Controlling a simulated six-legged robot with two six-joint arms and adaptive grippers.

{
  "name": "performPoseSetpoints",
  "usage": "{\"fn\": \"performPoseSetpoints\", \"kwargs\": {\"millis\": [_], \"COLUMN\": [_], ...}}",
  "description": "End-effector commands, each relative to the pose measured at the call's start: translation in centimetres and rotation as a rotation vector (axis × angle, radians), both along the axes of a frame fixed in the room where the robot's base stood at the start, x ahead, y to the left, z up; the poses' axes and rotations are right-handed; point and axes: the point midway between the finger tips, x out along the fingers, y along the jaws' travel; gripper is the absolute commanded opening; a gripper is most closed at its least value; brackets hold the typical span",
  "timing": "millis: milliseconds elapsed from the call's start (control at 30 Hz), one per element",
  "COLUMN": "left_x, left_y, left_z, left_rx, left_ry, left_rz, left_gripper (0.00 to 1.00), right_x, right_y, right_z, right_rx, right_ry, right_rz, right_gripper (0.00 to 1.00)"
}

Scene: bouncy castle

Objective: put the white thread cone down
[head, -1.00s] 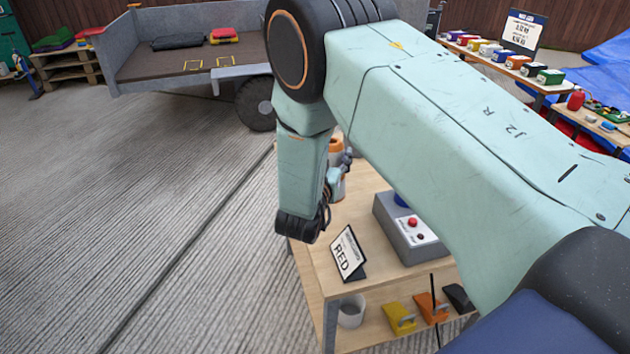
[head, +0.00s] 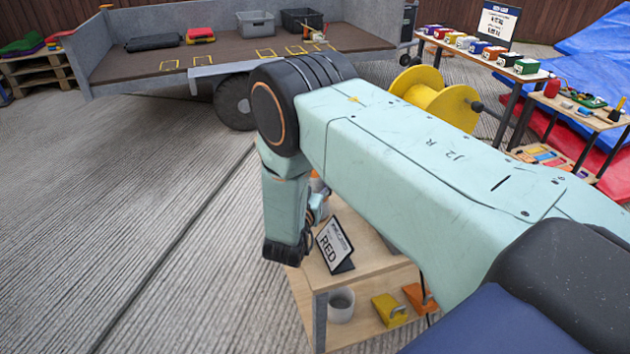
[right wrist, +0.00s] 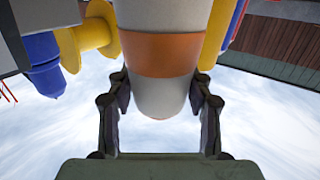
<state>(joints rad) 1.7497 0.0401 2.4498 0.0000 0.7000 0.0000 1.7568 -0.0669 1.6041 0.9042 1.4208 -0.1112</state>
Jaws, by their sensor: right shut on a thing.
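The white thread cone (right wrist: 160,98) fills the upper middle of the right wrist view. It is white with a broad orange band (right wrist: 162,54) and a rounded end towards the camera. My right gripper (right wrist: 160,82) is shut on it, with one finger on each side. In the head view the right gripper (head: 318,207) is mostly hidden behind my own arm, low over a small wooden table (head: 372,268). Only a sliver of orange and white shows there. Whether the cone touches the tabletop cannot be told. My left gripper is in neither view.
A RED sign (head: 334,246) stands on the table close to the gripper. A grey cup (head: 341,305) and yellow and orange pieces (head: 389,310) are on its lower shelf. A yellow reel (head: 440,98) stands behind my arm. A trailer (head: 230,60) is at the back; the left floor is clear.

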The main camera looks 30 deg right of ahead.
Motion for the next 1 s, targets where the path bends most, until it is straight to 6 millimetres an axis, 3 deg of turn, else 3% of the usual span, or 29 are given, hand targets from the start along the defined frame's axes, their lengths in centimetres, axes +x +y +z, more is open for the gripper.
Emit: {"fn": "performPoseSetpoints", "kwargs": {"millis": [233, 267, 500, 933, 1000], "left_x": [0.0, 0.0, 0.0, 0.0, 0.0], "left_y": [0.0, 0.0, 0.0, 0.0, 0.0], "left_z": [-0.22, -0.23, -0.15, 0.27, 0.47], "left_rx": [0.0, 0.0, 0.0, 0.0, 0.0], "left_ry": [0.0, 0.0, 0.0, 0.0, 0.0], "left_rz": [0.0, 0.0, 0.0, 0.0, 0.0], "left_gripper": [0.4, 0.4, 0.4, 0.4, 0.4], "right_x": [0.01, -0.03, -0.03, -0.05, -0.71], "right_y": [0.04, 0.03, 0.04, 0.11, 1.01], "right_z": [-0.27, -0.36, -0.26, 0.29, 0.22], "right_rx": [-0.001, 0.0, 0.0, 0.0, 0.0], "right_ry": [-0.001, 0.001, 0.001, 0.001, 0.005], "right_rz": [0.001, 0.001, 0.001, 0.001, 0.005], "right_gripper": [0.09, 0.52, 0.72, 0.74, 0.74]}}
